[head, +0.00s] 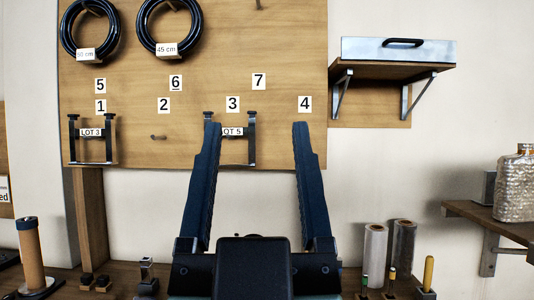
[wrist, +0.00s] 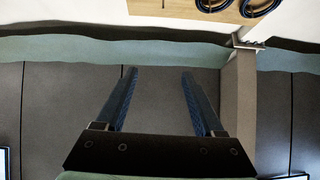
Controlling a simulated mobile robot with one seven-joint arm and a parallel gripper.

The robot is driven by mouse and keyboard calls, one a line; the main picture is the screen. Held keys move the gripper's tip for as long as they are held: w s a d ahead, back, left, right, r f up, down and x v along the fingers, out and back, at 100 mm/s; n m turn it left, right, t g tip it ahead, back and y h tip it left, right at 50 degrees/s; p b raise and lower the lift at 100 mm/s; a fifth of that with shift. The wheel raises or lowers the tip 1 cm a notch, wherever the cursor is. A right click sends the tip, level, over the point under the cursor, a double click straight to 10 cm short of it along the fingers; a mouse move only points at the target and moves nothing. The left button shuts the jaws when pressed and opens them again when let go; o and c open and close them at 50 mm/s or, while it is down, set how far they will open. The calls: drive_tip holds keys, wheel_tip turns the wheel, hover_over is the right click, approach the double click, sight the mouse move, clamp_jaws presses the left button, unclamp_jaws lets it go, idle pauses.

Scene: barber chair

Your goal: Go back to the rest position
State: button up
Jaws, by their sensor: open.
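My gripper (head: 254,126) is in the middle of the head view, in front of the wooden pegboard. Its two long dark blue fingers are spread wide apart with nothing between them. The left finger partly covers a black rack labelled as a lot holder (head: 251,150) under number 3. In the wrist view my gripper (wrist: 159,72) also shows open and empty, with grey panels and a teal band beyond it.
The pegboard (head: 200,60) holds two black coils (head: 90,8) and a left rack (head: 91,160). A shelf (head: 392,70) carries a metal box (head: 398,50). Rolls (head: 374,255) stand on the bench at lower right, and a brown tube (head: 32,258) stands at lower left.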

drive_tip(key=shift+s+d+r+t, duration=0.2)
drive_tip(key=shift+s+r, duration=0.2)
drive_tip(key=shift+r, duration=0.2)
drive_tip(key=shift+s+d+r+t, duration=0.15)
drive_tip(key=shift+s+r, duration=0.25)
drive_tip(key=shift+r, duration=0.2)
wheel_tip(320, 180, up, 20)
drive_tip(key=p, duration=1.9)
drive_tip(key=shift+f+p, duration=0.15)
drive_tip(key=shift+p, duration=0.2)
